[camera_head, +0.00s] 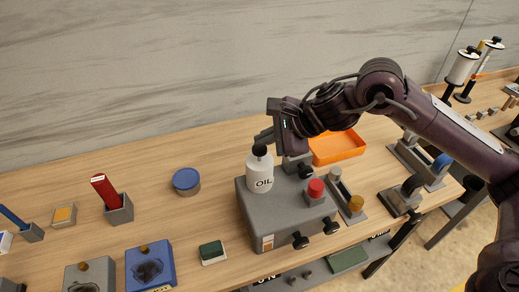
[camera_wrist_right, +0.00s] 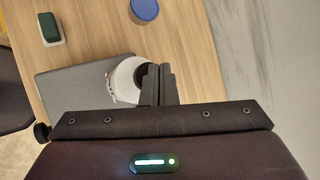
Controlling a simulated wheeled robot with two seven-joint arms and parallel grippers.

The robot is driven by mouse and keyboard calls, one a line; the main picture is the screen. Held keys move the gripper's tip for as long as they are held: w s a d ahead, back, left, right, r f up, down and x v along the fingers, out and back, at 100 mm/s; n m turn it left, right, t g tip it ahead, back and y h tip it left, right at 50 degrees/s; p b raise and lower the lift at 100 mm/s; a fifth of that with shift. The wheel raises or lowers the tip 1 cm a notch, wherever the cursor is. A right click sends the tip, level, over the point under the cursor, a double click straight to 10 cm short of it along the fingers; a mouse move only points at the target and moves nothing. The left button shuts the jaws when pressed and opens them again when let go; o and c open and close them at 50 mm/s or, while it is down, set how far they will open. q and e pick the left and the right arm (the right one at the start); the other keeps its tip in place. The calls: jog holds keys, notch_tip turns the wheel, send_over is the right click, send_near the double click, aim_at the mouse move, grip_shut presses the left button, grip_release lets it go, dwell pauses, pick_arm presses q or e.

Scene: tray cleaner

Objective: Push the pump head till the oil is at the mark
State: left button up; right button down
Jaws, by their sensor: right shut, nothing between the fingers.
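The white bottle marked OIL (camera_head: 259,180) stands upright on the grey block (camera_head: 285,215), with its black pump head (camera_head: 259,151) on top. My right gripper (camera_head: 264,137) is shut and empty, its fingertips just above the pump head. In the right wrist view the shut fingers (camera_wrist_right: 158,80) partly cover the black pump head (camera_wrist_right: 140,75) and the white bottle (camera_wrist_right: 122,80). I cannot tell whether the fingers touch the pump head. A small orange-and-white patch (camera_head: 267,242) is on the block's front; the oil level and its mark cannot be made out. My left gripper is not in view.
A red knob (camera_head: 316,188) and several black knobs are on the block. An orange tray (camera_head: 338,147) lies behind it to the right. A blue round tin (camera_head: 186,181) and a green sponge-like block (camera_head: 212,251) lie left, with bare table between.

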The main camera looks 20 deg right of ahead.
aim_at(265, 149)
jog(key=shift+s+f+b, duration=0.1)
jog(key=shift+f+b, duration=1)
dwell(1.1)
jog(key=shift+r, duration=0.1)
jog(key=shift+r+p, duration=0.9)
jog(key=shift+r, duration=0.5)
jog(key=shift+r+p, duration=1.55)
jog(key=shift+r, duration=1.05)
jog(key=shift+f, duration=0.1)
